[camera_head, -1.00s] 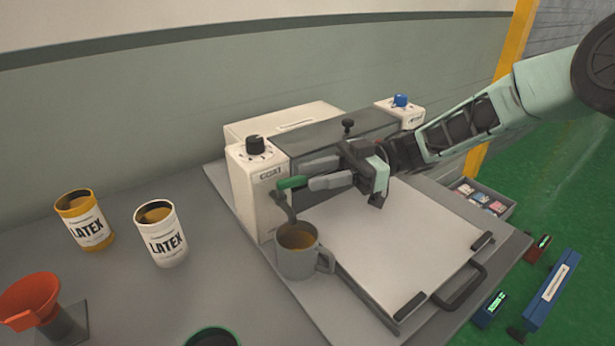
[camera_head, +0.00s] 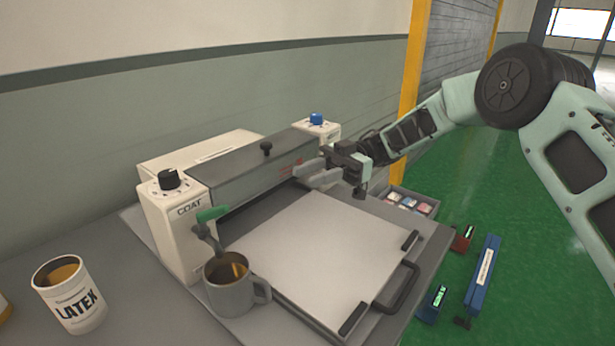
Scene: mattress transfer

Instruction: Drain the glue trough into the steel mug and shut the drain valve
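The steel mug (camera_head: 232,292) stands upright under the drain spout (camera_head: 208,235) at the coater's front left corner, with brown liquid inside.
A white LATEX can (camera_head: 75,305) stands on the grey bench at left. Black (camera_head: 168,180) and blue (camera_head: 316,119) knobs top the coater's end blocks. A tray of small packs (camera_head: 410,202) is beyond the right edge. Blue (camera_head: 483,275) and red (camera_head: 463,238) devices lie further right.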

